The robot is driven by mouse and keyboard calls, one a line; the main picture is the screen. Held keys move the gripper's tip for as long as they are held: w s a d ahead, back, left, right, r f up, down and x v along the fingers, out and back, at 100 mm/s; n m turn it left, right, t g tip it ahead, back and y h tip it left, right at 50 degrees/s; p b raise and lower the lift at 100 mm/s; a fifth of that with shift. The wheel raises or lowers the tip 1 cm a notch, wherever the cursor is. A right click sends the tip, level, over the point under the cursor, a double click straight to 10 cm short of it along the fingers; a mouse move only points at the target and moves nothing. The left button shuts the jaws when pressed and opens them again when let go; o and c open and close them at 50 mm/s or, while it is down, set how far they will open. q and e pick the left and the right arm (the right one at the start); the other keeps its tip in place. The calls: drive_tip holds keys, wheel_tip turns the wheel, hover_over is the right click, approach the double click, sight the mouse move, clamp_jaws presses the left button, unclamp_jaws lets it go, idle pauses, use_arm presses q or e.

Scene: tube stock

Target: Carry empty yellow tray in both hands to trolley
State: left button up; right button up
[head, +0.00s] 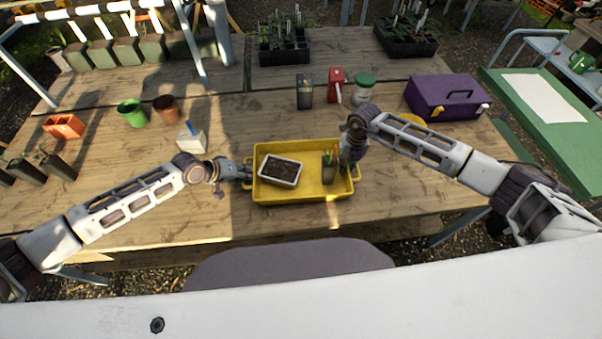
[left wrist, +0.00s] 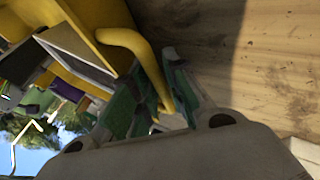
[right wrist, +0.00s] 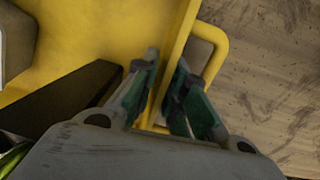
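The yellow tray (head: 305,199) is at the front middle of the wooden table. It is not empty: a white soil-filled box (head: 280,170) and a dark pot with plants (head: 328,168) are in it. My left gripper (head: 246,172) is at the tray's left handle (left wrist: 135,40), which passes between its fingers and looks gripped. My right gripper (head: 350,158) has its fingers on either side of the tray's right rim (right wrist: 182,25), beside the right handle, and looks closed on it. A pale blue surface with a tube handle (head: 515,36) at the far right may be the trolley.
A purple toolbox (head: 445,98), jar (head: 364,90), red can (head: 336,84) and dark can (head: 304,92) stand behind the tray. Left are a green pot (head: 131,113), brown pot (head: 167,108) and white box (head: 192,141). A green table (head: 555,145) stands right.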

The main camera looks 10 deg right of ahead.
use_arm(q)
drive_tip(key=shift+c, duration=0.5)
use_arm(e)
drive_tip(key=shift+c, duration=0.4)
use_arm(q)
clamp_jaws()
use_arm(e)
clamp_jaws()
use_arm(q)
drive_tip(key=shift+r, duration=0.2)
use_arm(e)
drive_tip(key=shift+r, duration=0.2)
